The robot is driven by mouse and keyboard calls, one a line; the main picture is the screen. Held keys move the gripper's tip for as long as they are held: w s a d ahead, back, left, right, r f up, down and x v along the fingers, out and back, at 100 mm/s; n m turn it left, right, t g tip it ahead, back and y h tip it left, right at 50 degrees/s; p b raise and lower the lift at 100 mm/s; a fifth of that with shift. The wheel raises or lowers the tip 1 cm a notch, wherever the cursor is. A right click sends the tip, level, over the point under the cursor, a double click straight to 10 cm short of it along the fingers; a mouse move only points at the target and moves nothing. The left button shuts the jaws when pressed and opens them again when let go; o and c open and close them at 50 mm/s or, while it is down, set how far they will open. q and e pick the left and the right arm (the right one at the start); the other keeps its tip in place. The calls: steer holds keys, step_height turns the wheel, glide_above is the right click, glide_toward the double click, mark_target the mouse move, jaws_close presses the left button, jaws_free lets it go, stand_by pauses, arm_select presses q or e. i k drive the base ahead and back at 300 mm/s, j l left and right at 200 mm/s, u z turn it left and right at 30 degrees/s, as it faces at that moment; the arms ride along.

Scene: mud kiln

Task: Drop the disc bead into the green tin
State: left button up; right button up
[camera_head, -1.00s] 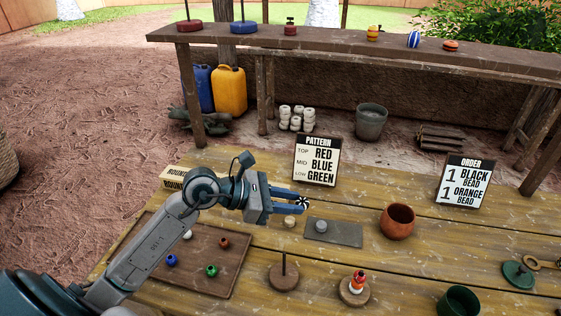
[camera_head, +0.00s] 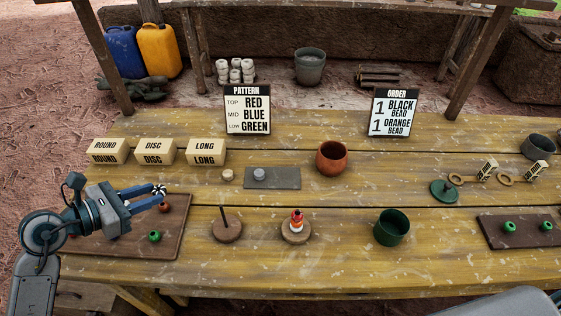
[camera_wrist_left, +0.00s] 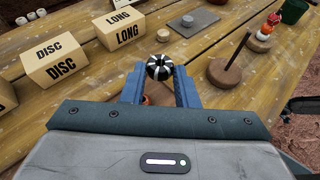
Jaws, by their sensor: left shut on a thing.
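My left gripper (camera_head: 160,198) is shut on a black-and-white striped bead (camera_head: 159,190), held above the brown tray at the left. In the left wrist view, the striped bead (camera_wrist_left: 160,67) sits between the blue fingertips of the gripper (camera_wrist_left: 160,76). I cannot tell for sure from its shape whether it is the disc bead. The green tin (camera_head: 391,228) stands open on the table, right of centre and well to the right of the gripper. Part of the tin (camera_wrist_left: 293,10) shows at the wrist view's upper right. My right gripper is not in view.
The brown tray (camera_head: 170,246) holds a green bead (camera_head: 154,236) and an orange-red bead (camera_head: 165,208). A bare peg (camera_head: 227,228) and a stacked peg (camera_head: 297,228) stand between gripper and tin. Label blocks (camera_head: 155,152), a grey mat (camera_head: 285,179) and an orange pot (camera_head: 332,158) lie behind.

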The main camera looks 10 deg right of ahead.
mark_target(388, 228)
steer(key=l+u, duration=0.15)
steer(key=l, duration=0.3)
steer(key=k+l+u, duration=0.15)
steer(key=l, duration=0.3)
steer(key=l+u, duration=0.15)
steer(key=l, duration=0.3)
steer(key=k+l+u, duration=0.1)
steer(key=l, duration=0.35)
steer(key=k+l+u, duration=0.15)
steer(key=l, duration=0.25)
steer(key=k+l, duration=0.1)
steer(key=l, duration=0.2)
steer(key=k+l, duration=0.15)
steer(key=l, duration=0.1)
